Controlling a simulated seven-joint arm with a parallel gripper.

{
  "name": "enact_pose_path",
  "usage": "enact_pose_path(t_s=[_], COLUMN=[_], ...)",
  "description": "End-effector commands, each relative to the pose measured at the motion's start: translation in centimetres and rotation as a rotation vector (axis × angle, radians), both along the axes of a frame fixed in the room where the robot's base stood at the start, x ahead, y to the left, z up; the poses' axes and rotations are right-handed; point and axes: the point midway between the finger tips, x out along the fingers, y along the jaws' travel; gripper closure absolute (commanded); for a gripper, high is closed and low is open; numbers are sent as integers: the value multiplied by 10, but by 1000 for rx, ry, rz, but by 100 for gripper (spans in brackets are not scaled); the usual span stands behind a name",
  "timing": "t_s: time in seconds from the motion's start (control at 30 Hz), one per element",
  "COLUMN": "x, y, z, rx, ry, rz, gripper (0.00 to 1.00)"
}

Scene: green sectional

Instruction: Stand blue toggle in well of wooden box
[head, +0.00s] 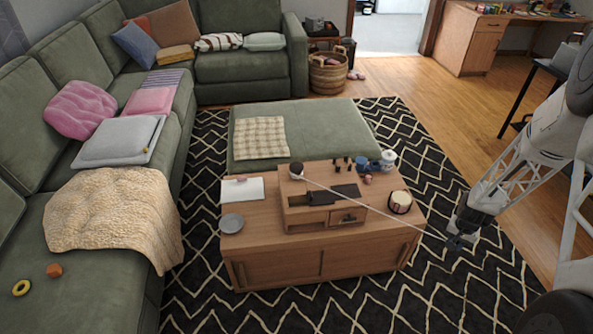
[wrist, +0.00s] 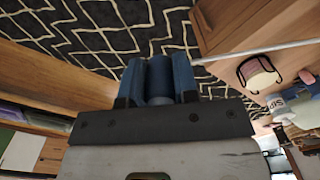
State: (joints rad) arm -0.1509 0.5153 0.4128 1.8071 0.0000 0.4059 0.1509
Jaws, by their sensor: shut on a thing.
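The wooden box (head: 295,217) stands on the coffee table, with a recess on its top at the left and a small drawer at the front right. Dark flat pieces lie on its top; the inside of the recess is too small to make out. My gripper (head: 456,242) is in the air to the right of the table, clear of the box. In the wrist view my gripper (wrist: 160,66) is shut on the blue toggle (wrist: 159,88), a rounded blue piece between the two bluish fingers. Its lower part is hidden by the gripper body.
The coffee table (head: 290,262) also bears a round tin (head: 400,202), mugs (head: 361,163), a white jar (head: 388,160), a grey bowl (head: 231,223) and papers (head: 243,189). The patterned rug (head: 440,285) around the table is clear.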

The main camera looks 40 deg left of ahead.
Motion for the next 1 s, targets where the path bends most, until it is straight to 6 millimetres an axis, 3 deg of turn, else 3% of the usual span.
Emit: enact_pose_path(t_s=[0.6,1.0], x=[-5,-5], y=[24,26], z=[0,0], rx=[0,0], ry=[1,1], rz=[0,-1], gripper=[98,98])
